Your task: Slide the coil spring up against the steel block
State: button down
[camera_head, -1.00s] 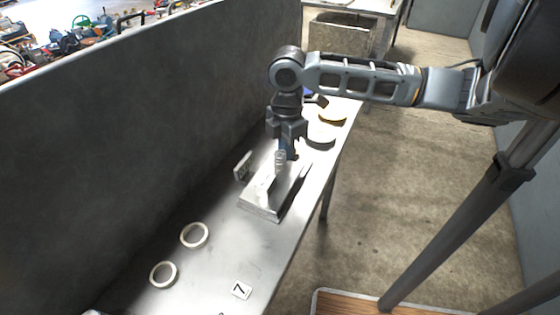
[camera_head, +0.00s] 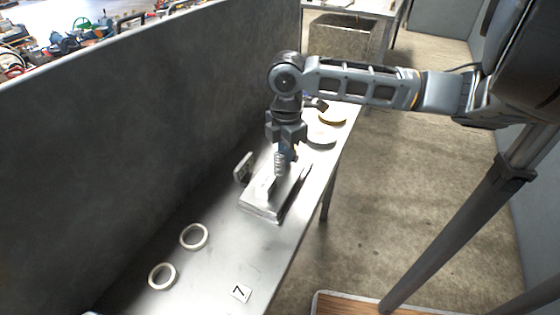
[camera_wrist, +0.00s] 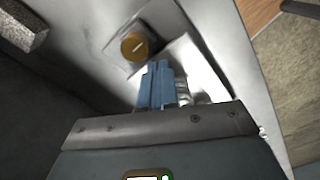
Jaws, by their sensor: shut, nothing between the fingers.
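The coil spring (camera_head: 280,164) stands on a raised metal plate (camera_head: 262,211) on the bench, close beside my gripper's fingertips. In the wrist view the coil spring (camera_wrist: 183,92) shows partly, just right of the fingers, its lower part cut off by the gripper body. A pale, bright block (camera_head: 265,187), seemingly the steel block, sits on the plate on the near side of the spring. Whether the two touch I cannot tell. My gripper (camera_head: 288,154) points down with its blue fingers together and empty; they also show in the wrist view (camera_wrist: 157,84).
An upright grey piece (camera_head: 243,168) stands left of the plate by the dark wall. Round discs (camera_head: 332,118) lie behind. A brass disc (camera_wrist: 134,46) shows in the wrist view.

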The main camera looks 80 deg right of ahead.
jog(key=shift+w+a, duration=0.2)
jog(key=shift+a, duration=0.55)
jog(key=shift+w+a, duration=0.15)
jog(key=shift+a, duration=0.55)
dwell(1.3)
jog(key=shift+s+d, duration=0.1)
jog(key=shift+d, duration=0.2)
jog(key=shift+d, duration=0.3)
dwell(0.4)
notch_tip(320, 180, up, 8)
jog(key=p, duration=0.6)
jog(key=shift+p, duration=0.3)
dwell(0.6)
